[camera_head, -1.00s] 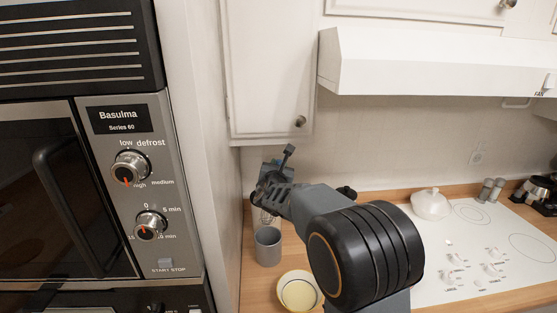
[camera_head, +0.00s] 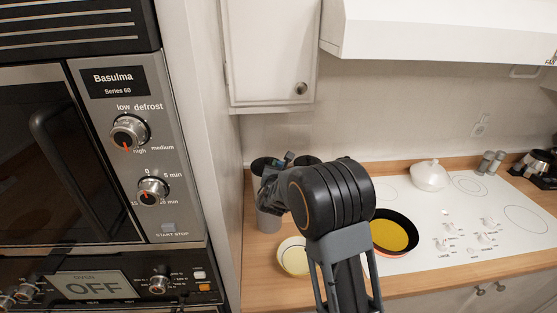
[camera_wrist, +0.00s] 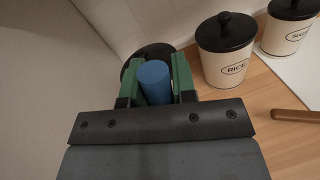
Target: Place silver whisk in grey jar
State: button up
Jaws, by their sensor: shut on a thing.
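The grey jar (camera_head: 268,223) stands on the wooden counter beside the tall oven cabinet, its upper part hidden by my arm. My gripper (camera_wrist: 157,75) is shut on a blue cylindrical handle (camera_wrist: 155,84), which I take to be the whisk's. The handle sits between the two green fingers. In the head view, my gripper (camera_head: 280,168) is above the jar and mostly hidden by my wrist. The whisk's wires are hidden in both current views, so I cannot tell whether they are inside the jar.
A rice canister (camera_wrist: 226,50) and a sugar canister (camera_wrist: 291,25) stand near the wall. A cream bowl (camera_head: 293,258) is in front of the jar. A pan with a yellow inside (camera_head: 391,236) and a white pot (camera_head: 430,177) are to the right. The microwave (camera_head: 130,150) is at left.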

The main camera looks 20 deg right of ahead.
jog(key=shift+f, duration=1.2)
jog(key=o, duration=1)
jog(key=b+v, duration=0.2)
jog(key=v, duration=0.8)
jog(key=shift+b, duration=0.35)
jog(key=shift+f, duration=0.15)
